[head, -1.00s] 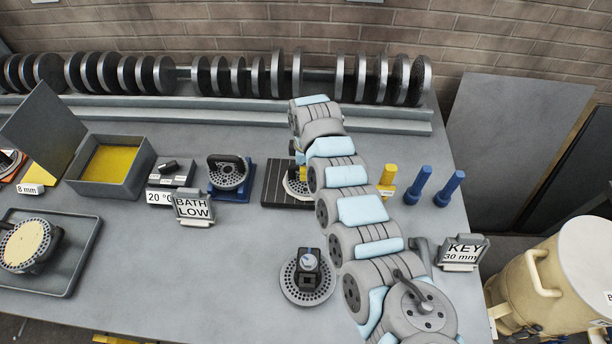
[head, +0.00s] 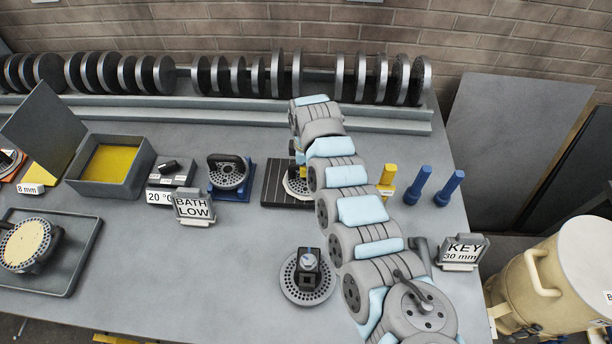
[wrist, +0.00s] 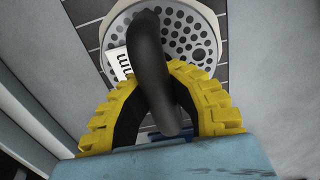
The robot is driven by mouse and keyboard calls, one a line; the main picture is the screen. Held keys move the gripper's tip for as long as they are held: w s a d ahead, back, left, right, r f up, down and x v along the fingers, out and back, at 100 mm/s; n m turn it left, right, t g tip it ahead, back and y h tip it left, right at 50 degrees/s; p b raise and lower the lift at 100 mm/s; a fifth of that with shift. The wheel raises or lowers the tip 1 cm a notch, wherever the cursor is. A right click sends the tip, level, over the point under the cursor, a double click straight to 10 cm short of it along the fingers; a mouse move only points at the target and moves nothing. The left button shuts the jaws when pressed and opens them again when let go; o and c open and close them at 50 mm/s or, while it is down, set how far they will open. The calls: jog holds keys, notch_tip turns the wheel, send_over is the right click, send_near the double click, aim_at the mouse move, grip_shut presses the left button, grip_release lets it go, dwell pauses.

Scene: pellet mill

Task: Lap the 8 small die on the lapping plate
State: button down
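The lapping plate (head: 274,186), a dark grooved slab, lies at the back middle of the bench, partly hidden by my arm. A die (head: 295,186) with a pale rim rests on it. In the wrist view the die's perforated face (wrist: 188,35) shows, with a white label ending in "mm"; its number is hidden. A dark curved handle (wrist: 150,60) rises over the die. My gripper (wrist: 155,85) has yellow fingers with black inner sides, closed around this handle. In the head view my arm mostly hides the gripper (head: 299,160).
Left of the plate a perforated die (head: 228,174) stands on a blue stand. Another die (head: 307,278) lies at front.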

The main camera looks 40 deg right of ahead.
jog(key=shift+r, duration=0.25)
jog(key=shift+r+p, duration=2.6)
jog(key=shift+r, duration=0.7)
jog(key=shift+f+b, duration=1.35)
jog(key=shift+f, duration=2.2)
jog(key=shift+d, duration=0.2)
jog(key=shift+s+d+r+p, duration=0.1)
jog(key=shift+s+d+p, duration=0.6)
jog(key=shift+p, duration=0.25)
jog(key=shift+s+d+p, duration=0.8)
jog(key=shift+s+d, duration=0.15)
jog(key=shift+s, duration=0.15)
